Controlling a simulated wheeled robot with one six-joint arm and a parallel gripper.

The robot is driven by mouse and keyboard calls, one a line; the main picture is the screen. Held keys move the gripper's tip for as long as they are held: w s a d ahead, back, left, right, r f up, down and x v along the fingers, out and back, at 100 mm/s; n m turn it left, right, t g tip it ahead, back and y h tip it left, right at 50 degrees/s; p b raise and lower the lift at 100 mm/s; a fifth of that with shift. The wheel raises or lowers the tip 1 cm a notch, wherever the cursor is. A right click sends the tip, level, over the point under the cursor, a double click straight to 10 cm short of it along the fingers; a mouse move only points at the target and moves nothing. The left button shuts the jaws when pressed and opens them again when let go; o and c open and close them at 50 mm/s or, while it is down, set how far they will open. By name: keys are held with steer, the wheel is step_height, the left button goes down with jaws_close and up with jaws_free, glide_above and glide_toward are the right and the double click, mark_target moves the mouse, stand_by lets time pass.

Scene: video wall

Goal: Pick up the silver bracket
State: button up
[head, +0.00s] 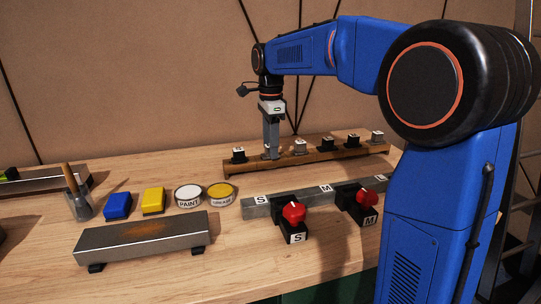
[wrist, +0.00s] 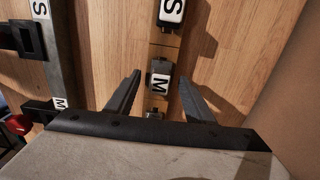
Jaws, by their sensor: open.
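In the head view my gripper (head: 270,152) points straight down at the rack's left part and mostly hides this bracket. Other grey pieces stand at the rack's middle (head: 300,147) and right end (head: 377,137). I cannot tell how far the fingertips reach down beside the M bracket.
A black S piece (head: 238,155) stands left of my gripper on the rack. A grey bar (head: 258,212) with red knobs (head: 293,212) lies in front. A rusty metal block (head: 140,237), two cans, blue and yellow boxes stand left. A wall rises behind.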

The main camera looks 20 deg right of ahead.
steer(key=shift+f, duration=0.3)
steer(key=shift+c, duration=0.5)
jaws_close()
step_height(320, 180, up, 10)
steer(key=shift+r, duration=0.1)
stand_by(0.3)
